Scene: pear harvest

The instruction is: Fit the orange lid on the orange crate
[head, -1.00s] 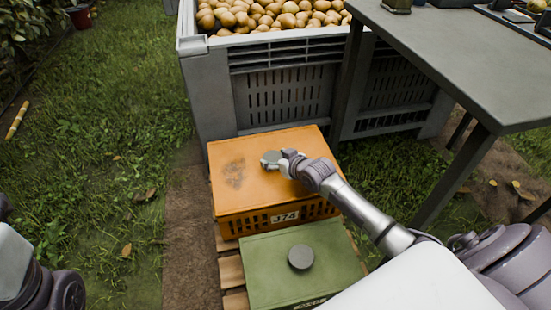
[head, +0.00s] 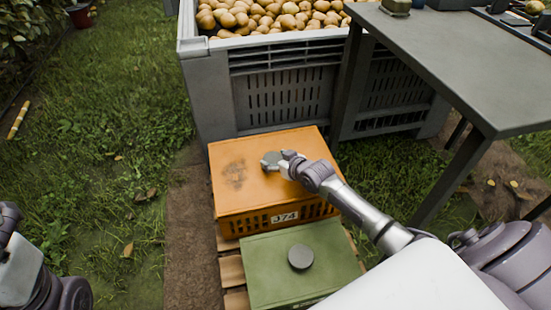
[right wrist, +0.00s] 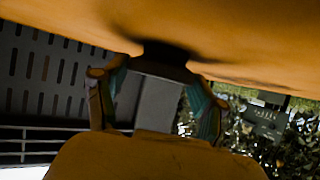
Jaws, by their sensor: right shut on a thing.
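The orange lid (head: 240,182), with a dark smudge on its top, lies over the orange crate (head: 255,222), which is marked J74. Its edges look lined up with the crate, but I cannot tell whether it is fully seated. My right gripper (head: 273,160) is shut on the lid's grey knob (head: 269,157). In the right wrist view the knob (right wrist: 163,57) is dark between the two fingers (right wrist: 160,92), and the lid's surface (right wrist: 250,45) spans the top. Only part of my left arm shows at the lower left of the head view; its gripper is not visible.
A green lidded crate (head: 268,268) with a round knob stands in front, on a wooden pallet (head: 232,270). A large grey bin (head: 207,95) of pears is behind. A grey table (head: 460,75) stands at the right.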

